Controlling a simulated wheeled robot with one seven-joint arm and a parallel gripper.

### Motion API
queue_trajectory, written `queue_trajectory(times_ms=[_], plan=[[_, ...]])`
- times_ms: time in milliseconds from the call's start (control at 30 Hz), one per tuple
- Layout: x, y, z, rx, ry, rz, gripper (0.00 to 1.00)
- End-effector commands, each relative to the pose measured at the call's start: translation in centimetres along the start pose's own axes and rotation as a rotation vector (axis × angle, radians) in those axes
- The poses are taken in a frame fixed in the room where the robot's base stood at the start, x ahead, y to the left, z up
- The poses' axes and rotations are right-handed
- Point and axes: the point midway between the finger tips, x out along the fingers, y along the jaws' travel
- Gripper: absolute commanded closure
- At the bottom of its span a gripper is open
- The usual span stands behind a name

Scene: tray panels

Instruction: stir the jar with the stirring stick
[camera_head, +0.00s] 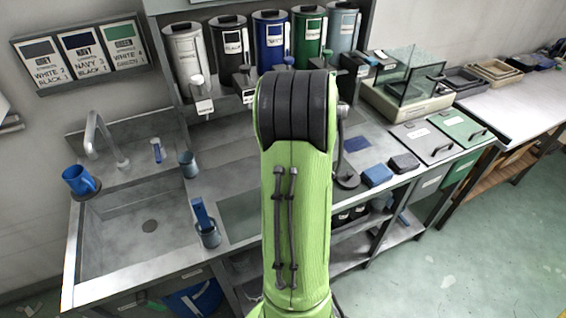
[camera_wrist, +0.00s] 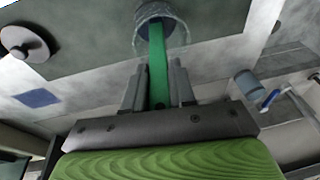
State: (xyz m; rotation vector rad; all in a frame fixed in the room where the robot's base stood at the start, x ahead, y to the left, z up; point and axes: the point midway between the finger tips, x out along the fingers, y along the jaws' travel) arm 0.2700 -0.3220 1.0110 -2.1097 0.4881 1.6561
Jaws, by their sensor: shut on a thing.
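My gripper (camera_wrist: 158,92) is shut on a green stirring stick (camera_wrist: 158,58) in the wrist view. The stick runs away from the fingers, and its far end is within the outline of a clear grey jar (camera_wrist: 181,28) at the top of that view. I cannot tell how deep the stick reaches or what the jar holds. In the head view my green arm fills the middle and hides the gripper, the stick and this jar.
A blue mug (camera_head: 78,180) sits at the sink's left. Several labelled canisters (camera_head: 232,50) line the back. Blue blocks (camera_head: 377,175) lie right.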

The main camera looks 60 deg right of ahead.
Motion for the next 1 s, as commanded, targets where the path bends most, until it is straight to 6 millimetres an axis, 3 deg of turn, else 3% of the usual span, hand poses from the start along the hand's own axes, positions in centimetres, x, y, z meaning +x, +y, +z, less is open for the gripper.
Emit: queue_trajectory(times_ms=[167, 1000], plan=[[-0.3, 0.0, -0.1, 0.000, 0.000, 0.000, 1.00], [-7.0, -0.8, -1.5, 0.000, 0.001, 0.000, 1.00]])
